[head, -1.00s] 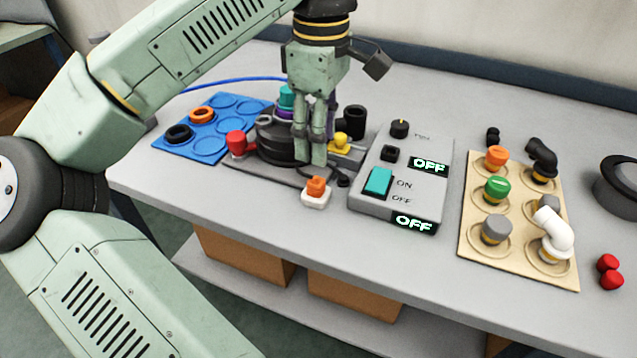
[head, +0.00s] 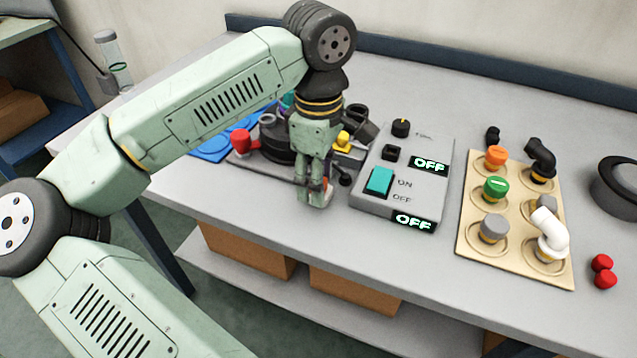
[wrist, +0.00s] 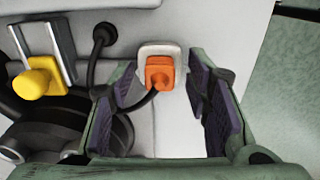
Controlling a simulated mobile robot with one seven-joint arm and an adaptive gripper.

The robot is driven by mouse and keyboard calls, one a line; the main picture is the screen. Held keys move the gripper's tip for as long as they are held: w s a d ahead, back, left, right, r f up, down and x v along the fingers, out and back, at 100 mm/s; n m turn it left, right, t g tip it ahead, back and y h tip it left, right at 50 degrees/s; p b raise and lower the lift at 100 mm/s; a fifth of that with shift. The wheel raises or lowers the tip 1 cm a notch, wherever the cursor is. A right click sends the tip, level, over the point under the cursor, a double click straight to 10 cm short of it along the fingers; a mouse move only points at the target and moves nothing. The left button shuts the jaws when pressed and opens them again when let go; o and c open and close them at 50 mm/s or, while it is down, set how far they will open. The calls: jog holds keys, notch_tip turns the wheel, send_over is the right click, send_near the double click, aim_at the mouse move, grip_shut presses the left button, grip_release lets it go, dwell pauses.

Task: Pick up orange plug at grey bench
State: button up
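The orange plug (wrist: 160,74) sits in a small white socket (wrist: 158,50) on the grey bench (head: 260,230), with a black cable beside it. In the head view my gripper mostly hides it; a sliver of orange (head: 325,184) shows at the fingers. My gripper (head: 314,190) points down over the plug, low above the bench near its front edge. In the wrist view my gripper (wrist: 163,88) is open, its purple-padded fingers apart on either side of the plug, with gaps to it.
A grey control box (head: 412,170) reading OFF stands just right of my gripper. A black pump-like unit (head: 275,138) with a red knob (head: 240,140) and yellow knob (head: 343,138) is close behind and left. A beige tray (head: 475,255) holds several coloured caps and fittings.

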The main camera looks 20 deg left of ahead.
grip_shut()
dwell(0.3)
jog(key=shift+r+b, duration=0.35)
jog(key=shift+r, duration=0.5)
jog(key=shift+s+r+b, duration=0.4)
jog(key=shift+r+b, duration=0.1)
jog(key=shift+r, duration=0.35)
jog(key=s+r+b, duration=0.2)
jog(key=s+b, duration=0.1)
jog(key=s, duration=1.1)
jog(key=r+p, duration=0.3)
jog(key=s+r+p, duration=0.1)
jog(key=r+p, duration=0.1)
jog(key=shift+s+a, duration=0.1)
jog(key=shift+a, duration=0.3)
